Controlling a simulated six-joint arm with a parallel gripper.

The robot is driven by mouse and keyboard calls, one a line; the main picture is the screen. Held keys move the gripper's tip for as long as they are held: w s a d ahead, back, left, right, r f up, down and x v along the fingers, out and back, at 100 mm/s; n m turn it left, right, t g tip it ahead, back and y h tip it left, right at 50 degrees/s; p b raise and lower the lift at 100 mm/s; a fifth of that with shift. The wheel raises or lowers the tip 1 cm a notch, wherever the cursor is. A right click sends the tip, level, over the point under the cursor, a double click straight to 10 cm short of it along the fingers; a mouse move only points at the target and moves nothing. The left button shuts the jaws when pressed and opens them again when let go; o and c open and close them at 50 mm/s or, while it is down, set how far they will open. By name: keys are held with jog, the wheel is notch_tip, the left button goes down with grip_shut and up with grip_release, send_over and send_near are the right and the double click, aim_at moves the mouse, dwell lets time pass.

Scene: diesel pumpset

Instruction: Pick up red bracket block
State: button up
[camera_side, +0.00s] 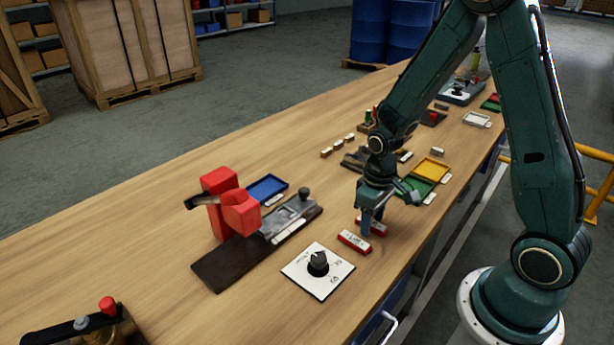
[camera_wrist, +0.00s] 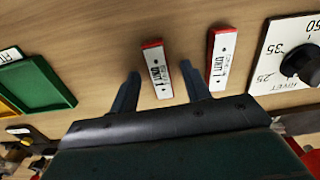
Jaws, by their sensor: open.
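Two small red blocks with white labelled tops lie on the wooden bench. One red block (camera_wrist: 157,70) shows between my two fingers in the wrist view; in the side view its red end (camera_side: 379,229) shows under my gripper (camera_side: 370,222), partly hidden by a finger. My gripper is open, pointing down, with a finger on each side of this block in the wrist view (camera_wrist: 160,71). I cannot tell whether the fingertips are beside it or still above it. The other red block (camera_side: 354,241) lies apart, to the right in the wrist view (camera_wrist: 221,58).
A white dial plate with a black knob (camera_side: 318,263) lies near the blocks. A larger red clamp-like fixture (camera_side: 235,205) stands on a dark base at left. Green (camera_side: 421,188), yellow (camera_side: 432,170) and blue (camera_side: 267,188) trays are nearby. The bench's front left is mostly clear.

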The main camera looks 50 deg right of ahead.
dwell(0.3)
grip_shut()
jog(key=shift+r, duration=0.25)
notch_tip(320, 180, up, 20)
jog(key=shift+f, duration=0.2)
dwell(0.7)
dwell(0.4)
